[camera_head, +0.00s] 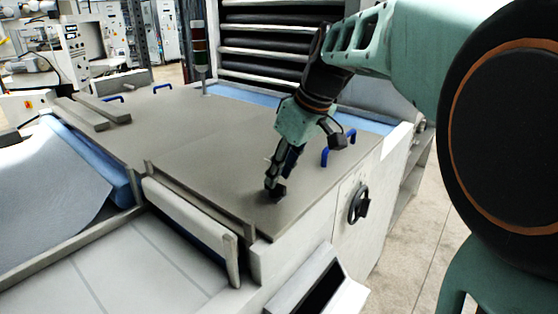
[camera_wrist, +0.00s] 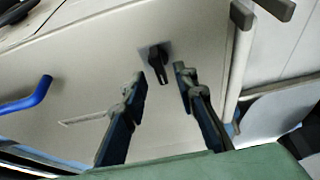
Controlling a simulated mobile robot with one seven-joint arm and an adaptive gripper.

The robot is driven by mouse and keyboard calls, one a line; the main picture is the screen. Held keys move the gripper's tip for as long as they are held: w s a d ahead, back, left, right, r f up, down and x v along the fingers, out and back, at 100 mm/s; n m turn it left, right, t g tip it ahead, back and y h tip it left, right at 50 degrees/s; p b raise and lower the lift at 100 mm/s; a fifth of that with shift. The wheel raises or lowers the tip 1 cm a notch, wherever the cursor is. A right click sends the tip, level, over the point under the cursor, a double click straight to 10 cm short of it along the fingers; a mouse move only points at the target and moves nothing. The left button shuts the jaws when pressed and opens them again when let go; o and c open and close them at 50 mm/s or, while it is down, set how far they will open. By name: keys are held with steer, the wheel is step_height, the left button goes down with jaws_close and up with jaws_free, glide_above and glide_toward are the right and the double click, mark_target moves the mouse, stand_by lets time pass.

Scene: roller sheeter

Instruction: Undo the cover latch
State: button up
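The cover latch (camera_wrist: 157,62) is a small black lever on a lighter square base. In the wrist view it stands on the flat grey cover (camera_head: 190,140), with its lever end pointing toward the bottom of the picture. My gripper (camera_wrist: 160,80) is open, with one finger to each side of the latch and gaps showing on both sides. No contact is visible. In the head view my gripper (camera_head: 273,182) points down at the cover near its front right corner. The dark shape at its tips there cannot be clearly parted into fingers and latch.
A blue handle (camera_head: 325,157) stands on the cover's right side; it also shows in the wrist view (camera_wrist: 28,97). A black handwheel (camera_head: 358,203) sits on the machine's side. A raised light bar (camera_head: 190,220) runs along the cover's front. The cover's middle is clear.

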steer(key=shift+x, duration=1.3)
jaws_close()
